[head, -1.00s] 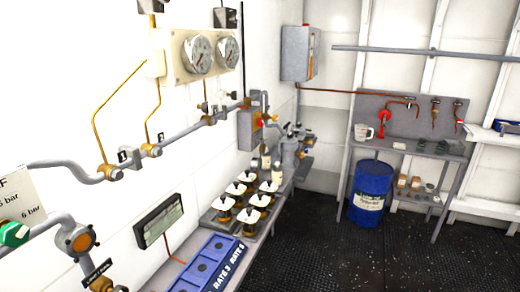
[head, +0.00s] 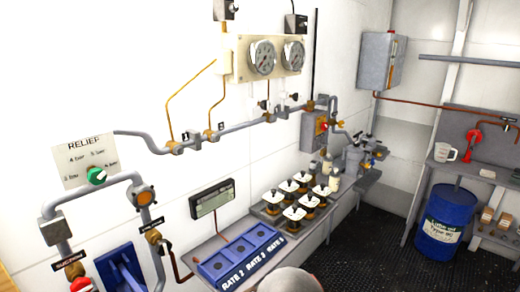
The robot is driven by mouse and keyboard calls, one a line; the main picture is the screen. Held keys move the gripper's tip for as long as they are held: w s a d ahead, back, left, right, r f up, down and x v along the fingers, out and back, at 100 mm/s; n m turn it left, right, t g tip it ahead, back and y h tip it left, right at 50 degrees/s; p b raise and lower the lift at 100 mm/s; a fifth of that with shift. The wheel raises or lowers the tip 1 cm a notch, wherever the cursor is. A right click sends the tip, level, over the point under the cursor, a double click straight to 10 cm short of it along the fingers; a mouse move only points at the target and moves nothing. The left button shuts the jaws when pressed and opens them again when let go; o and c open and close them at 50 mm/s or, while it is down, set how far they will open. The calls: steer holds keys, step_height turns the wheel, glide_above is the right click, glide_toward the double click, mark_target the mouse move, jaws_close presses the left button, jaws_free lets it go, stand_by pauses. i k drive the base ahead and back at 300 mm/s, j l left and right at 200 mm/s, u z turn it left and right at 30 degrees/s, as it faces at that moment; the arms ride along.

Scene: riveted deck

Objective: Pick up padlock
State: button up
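I cannot make out a padlock anywhere in the head view. Small items on the bench and shelves are too small to identify at this distance. My gripper is not in view.
A grey bench along the left wall carries a blue RATE tray (head: 224,267) and several white-topped jars (head: 293,214). Above are pipes, gauges (head: 262,58) and a RELIEF panel (head: 85,162). A blue drum (head: 446,222) stands at the right. Dark floor (head: 375,245) is open between.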

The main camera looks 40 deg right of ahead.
mark_target(323, 152)
steer(key=l+u, duration=0.2)
steer(key=l, duration=0.2)
steer(key=l+u, duration=0.2)
steer(key=l, duration=0.25)
steer(key=l+u, duration=0.2)
steer(key=l, duration=0.2)
steer(key=k+l+u, duration=0.2)
steer(key=l, duration=0.2)
steer(key=l+u, duration=0.2)
steer(key=l, duration=0.2)
steer(key=k+l+u, duration=0.2)
steer(key=l, duration=0.2)
steer(key=k+l+u, duration=0.2)
steer(key=l, duration=0.15)
steer(key=k+l, duration=0.15)
steer(key=l, duration=0.2)
steer(key=k+l, duration=0.15)
steer(key=l, duration=0.25)
steer(key=k+l, duration=0.15)
steer(key=l, duration=0.2)
steer(key=k+l, duration=0.15)
steer(key=l, duration=0.25)
steer(key=k+l, duration=0.15)
steer(key=l, duration=0.2)
